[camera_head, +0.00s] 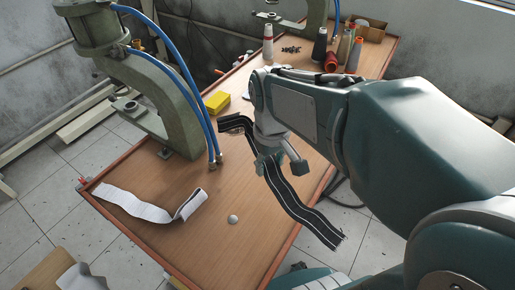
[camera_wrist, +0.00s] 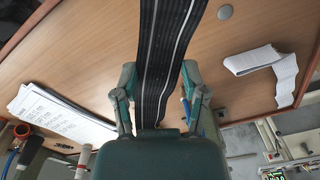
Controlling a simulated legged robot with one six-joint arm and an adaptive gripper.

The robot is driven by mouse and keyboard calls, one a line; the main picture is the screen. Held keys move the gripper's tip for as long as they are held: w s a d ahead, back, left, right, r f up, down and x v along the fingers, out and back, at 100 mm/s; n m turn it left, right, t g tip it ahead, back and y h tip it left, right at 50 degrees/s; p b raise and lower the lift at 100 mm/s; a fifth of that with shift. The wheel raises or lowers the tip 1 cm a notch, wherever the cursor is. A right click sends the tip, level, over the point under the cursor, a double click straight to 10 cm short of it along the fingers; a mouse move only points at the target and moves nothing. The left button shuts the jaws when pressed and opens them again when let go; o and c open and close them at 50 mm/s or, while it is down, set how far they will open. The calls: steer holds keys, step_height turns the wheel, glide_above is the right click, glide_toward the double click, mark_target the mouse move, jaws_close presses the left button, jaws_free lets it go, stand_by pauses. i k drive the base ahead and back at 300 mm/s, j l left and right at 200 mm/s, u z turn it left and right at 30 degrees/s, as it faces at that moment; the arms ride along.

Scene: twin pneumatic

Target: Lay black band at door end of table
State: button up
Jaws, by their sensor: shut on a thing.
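The black band (camera_head: 302,208) has thin white stripes. My gripper (camera_head: 277,160) is shut on it above the wooden table (camera_head: 205,235). One length hangs down to the right and reaches past the table's right edge; another part (camera_head: 232,123) shows behind the gripper to the left. In the wrist view the band (camera_wrist: 165,45) runs from the top edge down between the fingers of my gripper (camera_wrist: 160,100). I cannot tell which table end is at the door.
Thread cones (camera_head: 320,46) stand far back.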

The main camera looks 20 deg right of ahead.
mark_target(182, 194)
steer(key=k+l, duration=1.6)
steer(key=l, duration=0.15)
